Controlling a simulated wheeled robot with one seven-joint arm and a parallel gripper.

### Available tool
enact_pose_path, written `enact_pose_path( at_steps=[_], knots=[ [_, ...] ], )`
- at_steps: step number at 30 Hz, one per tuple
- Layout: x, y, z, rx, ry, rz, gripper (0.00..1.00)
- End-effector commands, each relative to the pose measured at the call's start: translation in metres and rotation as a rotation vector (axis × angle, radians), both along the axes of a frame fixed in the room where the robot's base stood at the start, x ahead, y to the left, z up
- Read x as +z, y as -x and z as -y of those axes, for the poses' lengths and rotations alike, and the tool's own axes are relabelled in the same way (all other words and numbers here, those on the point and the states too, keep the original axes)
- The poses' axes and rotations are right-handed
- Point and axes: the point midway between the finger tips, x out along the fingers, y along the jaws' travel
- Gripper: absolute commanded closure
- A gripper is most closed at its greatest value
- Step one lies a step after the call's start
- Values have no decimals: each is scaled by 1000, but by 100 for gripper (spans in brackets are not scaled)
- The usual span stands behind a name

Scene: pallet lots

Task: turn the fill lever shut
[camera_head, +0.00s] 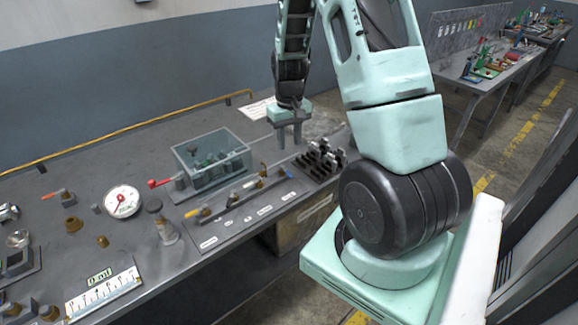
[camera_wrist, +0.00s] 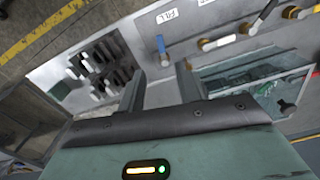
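The fill lever has a blue handle and shows in the wrist view (camera_wrist: 162,47), beside a white label (camera_wrist: 167,15) that seems to read FILL. It sits at one end of a row of valves on a grey panel (camera_head: 235,223). Its handle appears to lie across the line of the row. My gripper (camera_head: 290,138) hangs above the bench, fingers down, near the right end of this panel. In the wrist view its two fingers (camera_wrist: 160,82) are apart with nothing between them. The blue handle is just beyond the fingertips and apart from them.
A clear box (camera_head: 210,160) with a red-knobbed lever stands behind the panel. A rack of black blocks (camera_head: 320,160) is right of it. A gauge (camera_head: 122,201), a glass flask (camera_head: 166,231) and brass fittings lie at left. Bare bench lies behind the gauge.

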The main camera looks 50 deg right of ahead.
Motion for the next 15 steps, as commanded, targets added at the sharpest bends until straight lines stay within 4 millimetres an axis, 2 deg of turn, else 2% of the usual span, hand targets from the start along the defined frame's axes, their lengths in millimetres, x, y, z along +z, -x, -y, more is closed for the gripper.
enact_pose_path(
  at_steps=[9, 15],
  knots=[
    [-61, 1, -1, 1, -3, -4, 66],
    [-90, 0, 0, -1, 0, -1, 66]
  ],
)
